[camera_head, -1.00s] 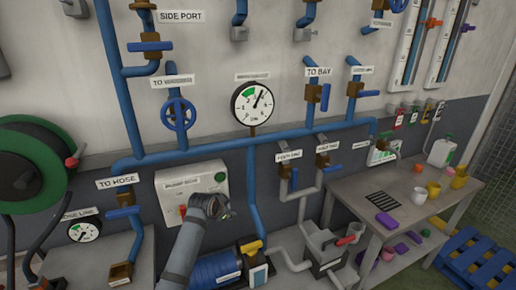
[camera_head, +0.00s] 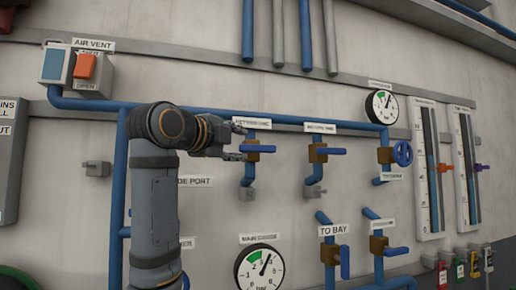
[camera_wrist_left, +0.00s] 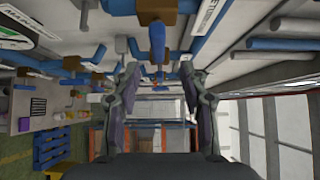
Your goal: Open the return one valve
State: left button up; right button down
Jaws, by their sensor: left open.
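The return one valve (camera_head: 252,153) is in the upper middle of the head view, under a small label (camera_head: 252,124) that seems to read "RETURN ONE". It has a brass body and a blue lever (camera_head: 262,148) lying about level, pointing right. My left gripper (camera_head: 243,143) comes in from the left and is open beside this valve, overlapping it in the picture. In the left wrist view, the open fingers (camera_wrist_left: 159,70) show with a blue lever (camera_wrist_left: 157,40) ahead, between and above the tips; contact cannot be told. My right gripper is not in view.
A similar blue-lever valve (camera_head: 318,153) is just right, then a blue handwheel (camera_head: 402,153). The main gauge (camera_head: 259,268) and the "TO BAY" valve (camera_head: 335,257) are below. An air vent switch box (camera_head: 80,68) is upper left. A blue pipe (camera_head: 200,112) runs behind my arm.

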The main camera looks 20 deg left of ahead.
aim_at(255, 148)
pick_arm(q)
jog(key=w, duration=0.1)
jog(key=w+p, duration=0.2)
jog(key=w, duration=0.1)
jog(key=shift+w+d+r, duration=0.1)
jog(key=shift+d+r, duration=0.1)
jog(key=shift+d, duration=0.1)
jog(key=w+p, duration=0.1)
jog(key=w, duration=0.1)
jog(key=w+d+p, duration=0.1)
jog(key=w+p, duration=0.1)
jog(key=w, duration=0.1)
jog(key=shift+w+d+f, duration=0.25)
jog(key=shift+w, duration=0.1)
jog(key=shift+a+f, duration=0.1)
jog(key=shift+w, duration=0.1)
grip_shut()
